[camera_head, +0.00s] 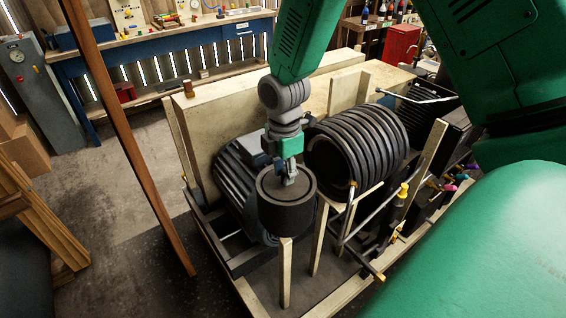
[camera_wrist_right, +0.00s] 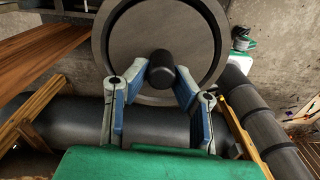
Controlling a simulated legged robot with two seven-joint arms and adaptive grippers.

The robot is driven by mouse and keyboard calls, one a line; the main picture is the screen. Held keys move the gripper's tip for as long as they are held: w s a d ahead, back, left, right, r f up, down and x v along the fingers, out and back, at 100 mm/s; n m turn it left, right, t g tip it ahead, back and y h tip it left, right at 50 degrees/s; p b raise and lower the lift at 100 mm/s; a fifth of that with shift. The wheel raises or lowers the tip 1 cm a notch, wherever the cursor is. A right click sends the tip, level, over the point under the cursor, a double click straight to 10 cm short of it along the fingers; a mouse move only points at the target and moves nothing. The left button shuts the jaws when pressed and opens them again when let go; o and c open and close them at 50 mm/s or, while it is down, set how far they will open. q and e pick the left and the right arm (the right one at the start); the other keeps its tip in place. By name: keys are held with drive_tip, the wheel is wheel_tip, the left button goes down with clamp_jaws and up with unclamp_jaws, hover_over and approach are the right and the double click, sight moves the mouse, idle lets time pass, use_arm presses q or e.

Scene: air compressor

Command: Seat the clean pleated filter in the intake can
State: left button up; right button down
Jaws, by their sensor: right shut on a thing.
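A dark round can (camera_head: 288,218) with a grey round top stands at the front of the compressor, beside a ribbed cylinder. My right gripper (camera_head: 289,174) points down at the middle of this top. In the right wrist view, the blue finger pads of my right gripper (camera_wrist_right: 160,75) are shut on a short black knob (camera_wrist_right: 162,66). The knob stands at the centre of a grey round lid (camera_wrist_right: 190,30) with a dark rim. I cannot tell whether the lid rests on the can or is raised slightly. I cannot make out a pleated filter. My left gripper is out of view.
A large ribbed black cylinder (camera_head: 358,148) lies right of the can. Pale wooden posts (camera_head: 320,236) and pipes stand close around it. A brown post (camera_head: 132,140) rises at left. A blue workbench (camera_head: 190,40) stands behind. Bare floor lies at left.

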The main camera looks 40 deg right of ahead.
drive_tip(key=c, duration=1.3)
unclamp_jaws()
drive_tip(key=shift+o, duration=0.2)
drive_tip(key=shift+r, duration=0.2)
wheel_tip(320, 180, up, 11)
drive_tip(key=shift+r, duration=0.2)
